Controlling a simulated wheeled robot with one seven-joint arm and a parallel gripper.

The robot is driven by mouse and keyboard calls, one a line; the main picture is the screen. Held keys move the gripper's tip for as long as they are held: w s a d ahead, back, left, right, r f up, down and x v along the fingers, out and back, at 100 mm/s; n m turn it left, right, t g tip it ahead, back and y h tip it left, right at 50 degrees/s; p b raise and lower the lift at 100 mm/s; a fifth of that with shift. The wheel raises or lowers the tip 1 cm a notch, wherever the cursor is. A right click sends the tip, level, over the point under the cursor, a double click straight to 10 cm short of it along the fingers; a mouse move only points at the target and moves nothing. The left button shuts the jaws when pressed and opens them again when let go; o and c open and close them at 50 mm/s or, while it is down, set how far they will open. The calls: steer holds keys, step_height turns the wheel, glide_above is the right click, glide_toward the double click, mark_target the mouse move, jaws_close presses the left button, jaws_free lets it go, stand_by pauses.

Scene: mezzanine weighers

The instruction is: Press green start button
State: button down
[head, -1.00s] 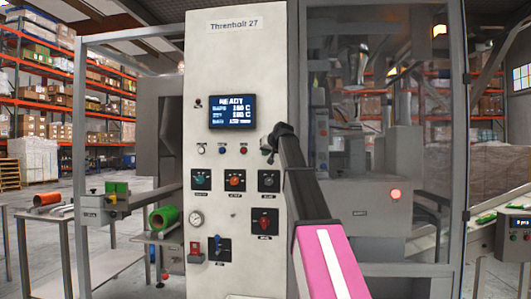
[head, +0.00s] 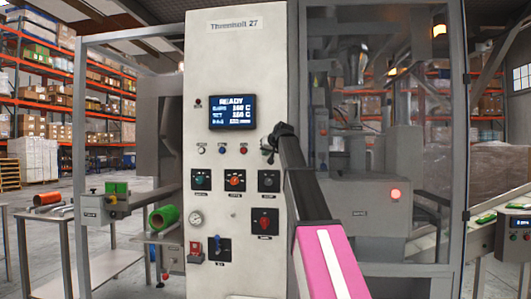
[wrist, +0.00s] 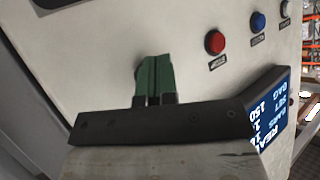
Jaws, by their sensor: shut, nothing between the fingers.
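My gripper (head: 268,148) is at the white control panel (head: 225,60), just right of a row of small buttons. In the wrist view its two green fingers (wrist: 153,76) are together, with tips at or very near the panel face. I cannot tell whether they touch it. No green start button shows clearly; the place in line with the row is covered by the fingers. A bit of dark round rim shows beside them. The red button (head: 243,150), blue button (head: 222,149) and white button (head: 201,150) are uncovered; the red one (wrist: 215,42) is closest to the fingers.
The display (head: 232,112) above the row reads READY. Several rotary switches (head: 235,180), a gauge (head: 196,219) and a red knob (head: 265,222) sit below. A glazed machine enclosure (head: 395,150) stands right of the panel. A side table (head: 45,214) is at the left.

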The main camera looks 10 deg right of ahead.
steer(key=shift+w+d, duration=0.15)
steer(key=shift+w, duration=0.3)
stand_by(0.6)
steer(key=shift+s, duration=0.1)
steer(key=shift+s+a, duration=0.25)
steer(key=shift+s, duration=0.5)
steer(key=s, duration=0.1)
steer(key=s+a, duration=0.1)
steer(key=s, duration=0.2)
steer(key=shift+s+a, duration=0.3)
steer(key=shift+s, duration=0.1)
stand_by(0.9)
